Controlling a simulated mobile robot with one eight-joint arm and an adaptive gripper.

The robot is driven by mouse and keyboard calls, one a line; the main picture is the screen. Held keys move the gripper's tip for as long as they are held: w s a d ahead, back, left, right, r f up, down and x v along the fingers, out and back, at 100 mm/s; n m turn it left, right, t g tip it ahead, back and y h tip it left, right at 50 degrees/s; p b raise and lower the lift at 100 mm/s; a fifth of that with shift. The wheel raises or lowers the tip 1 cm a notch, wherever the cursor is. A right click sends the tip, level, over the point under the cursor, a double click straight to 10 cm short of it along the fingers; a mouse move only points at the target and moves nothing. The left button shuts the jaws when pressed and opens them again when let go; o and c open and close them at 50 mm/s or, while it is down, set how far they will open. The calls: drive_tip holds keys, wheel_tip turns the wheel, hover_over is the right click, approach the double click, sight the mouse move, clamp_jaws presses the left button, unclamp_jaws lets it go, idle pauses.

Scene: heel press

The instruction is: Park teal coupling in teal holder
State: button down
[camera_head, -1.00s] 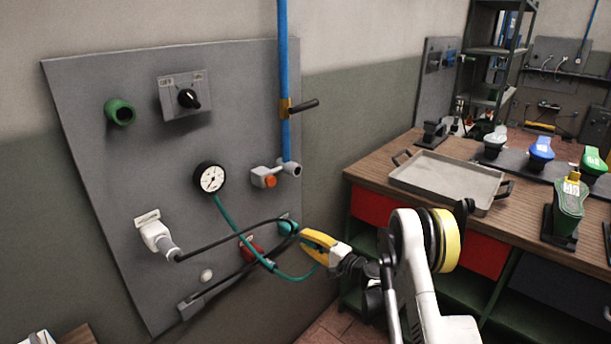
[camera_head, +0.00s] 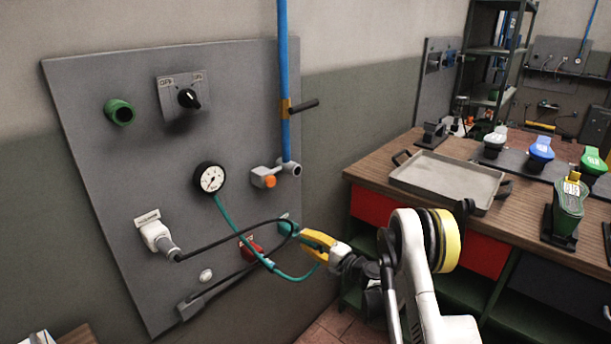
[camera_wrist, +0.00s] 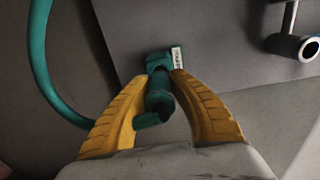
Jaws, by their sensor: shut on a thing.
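My gripper (camera_head: 305,244) has yellow fingers and is at the lower right edge of the grey wall panel. In the wrist view my gripper (camera_wrist: 163,95) is shut on the teal coupling (camera_wrist: 157,101), with a finger on each side. The teal holder (camera_wrist: 158,61) is directly beyond the coupling on the panel, with a small white label. The coupling's front end meets the holder in this view; how deeply it sits cannot be told. In the head view the teal holder (camera_head: 286,225) shows just left of the fingertips, and the coupling is mostly hidden by the fingers.
A teal hose (camera_head: 230,222) runs from the gauge (camera_head: 210,179) down to my gripper. A black cable (camera_head: 230,235) loops close by. A red holder (camera_head: 251,246) is just left. A valve with an orange button (camera_head: 268,181) and blue pipe (camera_head: 284,90) is above.

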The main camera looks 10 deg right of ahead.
drive_tip(key=shift+x, duration=1.45)
drive_tip(key=c, duration=1.2)
unclamp_jaws()
